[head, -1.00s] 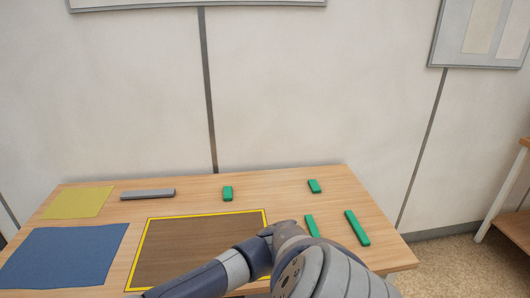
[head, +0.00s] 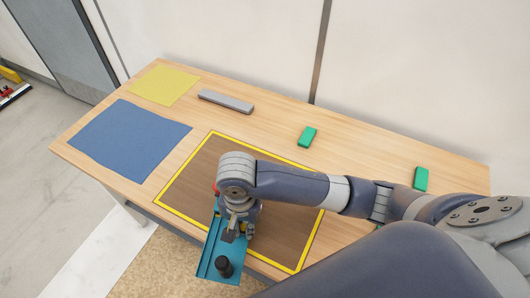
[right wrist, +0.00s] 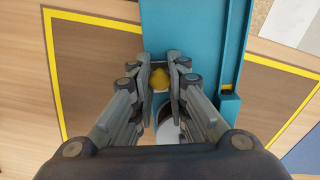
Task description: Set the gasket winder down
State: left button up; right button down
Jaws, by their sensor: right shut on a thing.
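The gasket winder is a teal tool (head: 212,262) with a black knob near its lower end and a bit of red at its far end. My right gripper (head: 236,229) is shut on it, seen from above. In the head view the winder overlaps the front edge of the yellow-bordered brown area (head: 276,222) and reaches past the table's front edge. Its height above the table is hard to tell. In the right wrist view the teal body (right wrist: 205,35) lies under the fingers (right wrist: 160,75), which close around a yellow part (right wrist: 159,80). My left gripper is out of view.
A blue cloth (head: 130,143) and a yellow cloth (head: 163,85) lie on the table's left part. A grey bar (head: 226,102) lies near the back edge. Green blocks, one behind the marked area (head: 307,137) and one at right (head: 421,178), stand near my arm.

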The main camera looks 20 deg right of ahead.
jog(key=a+m, duration=0.2)
jog(key=a, duration=0.1)
jog(key=a+m, duration=0.1)
jog(key=a, duration=0.1)
jog(key=shift+w+r, duration=0.1)
jog(key=shift+r, duration=0.25)
jog(key=shift+w+d, duration=0.15)
jog(key=shift+w, duration=0.05)
jog(key=w+d+p, duration=0.1)
jog(key=w+d, duration=0.2)
jog(key=d, duration=0.1)
jog(key=w+d+f, duration=0.1)
jog(key=w+d, duration=0.2)
jog(key=w+d+p, duration=0.1)
jog(key=w+d, duration=0.2)
jog(key=d, duration=0.1)
jog(key=shift+d+f+p, duration=0.15)
jog(key=shift+d+p, duration=0.2)
jog(key=f, duration=0.2)
jog(key=p, duration=0.1)
jog(key=shift+w+d+f, duration=0.25)
jog(key=shift+d+f, duration=0.05)
jog(key=shift+f, duration=0.55)
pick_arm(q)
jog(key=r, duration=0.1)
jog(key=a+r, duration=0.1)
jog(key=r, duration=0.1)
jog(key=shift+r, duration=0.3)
